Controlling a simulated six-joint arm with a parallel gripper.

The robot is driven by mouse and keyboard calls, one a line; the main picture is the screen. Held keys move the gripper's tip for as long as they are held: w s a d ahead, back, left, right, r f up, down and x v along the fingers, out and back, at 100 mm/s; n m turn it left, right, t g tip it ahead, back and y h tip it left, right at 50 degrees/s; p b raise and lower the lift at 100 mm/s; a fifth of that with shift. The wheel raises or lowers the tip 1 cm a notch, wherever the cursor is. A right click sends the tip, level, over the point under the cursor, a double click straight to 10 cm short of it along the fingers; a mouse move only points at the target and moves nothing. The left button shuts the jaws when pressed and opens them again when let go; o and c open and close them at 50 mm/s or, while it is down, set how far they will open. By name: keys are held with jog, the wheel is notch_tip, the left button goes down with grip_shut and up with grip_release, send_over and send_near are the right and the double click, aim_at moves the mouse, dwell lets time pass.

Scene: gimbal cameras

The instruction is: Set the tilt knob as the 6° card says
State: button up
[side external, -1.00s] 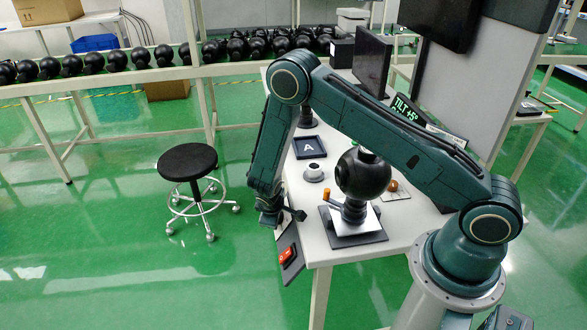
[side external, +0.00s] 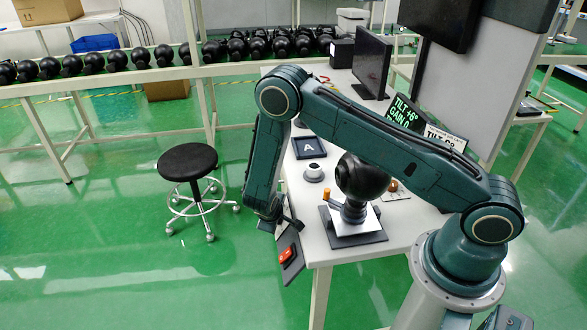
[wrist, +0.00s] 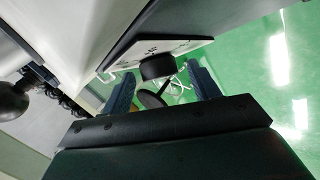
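A dark tilt knob (wrist: 157,66) stands out from a white-faced panel (wrist: 187,46) on the table's front edge. My gripper (wrist: 162,72) is open in the wrist view, with one blue finger on each side of the knob and visible gaps between. In the side external view my gripper (side external: 288,222) is at the table's near left corner, and the knob cannot be made out there. A dark display (side external: 405,112) reads TILT +6° and GAIN 0. A white card (side external: 446,137) beside it shows 6°, partly hidden by my arm.
A black ball-shaped gimbal camera (side external: 362,178) stands on a plate beside my gripper. A red switch (side external: 288,254) sits on the panel just below my gripper. A tray marked A (side external: 309,148) and a grey cup-like part (side external: 314,173) are farther back. A stool (side external: 187,162) stands left.

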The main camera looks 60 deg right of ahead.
jog(key=shift+r, duration=0.15)
jog(key=v, duration=1.3)
jog(key=shift+r, duration=0.2)
jog(key=shift+s+a+r, duration=0.1)
jog(key=s+d+r+m+y, duration=0.15)
jog(key=s+r, duration=0.25)
jog(key=r, duration=0.6)
jog(key=s+d+r+m+y, duration=0.1)
jog(key=s+r+m+y, duration=0.15)
jog(key=r, duration=0.75)
jog(key=s+r+t+y, duration=0.1)
jog(key=s+r, duration=0.4)
jog(key=s, duration=0.4)
jog(key=s+r+y, duration=0.1)
jog(key=s+r, duration=0.4)
jog(key=s, duration=0.4)
jog(key=shift+s+d+t, duration=0.2)
jog(key=shift+t, duration=0.2)
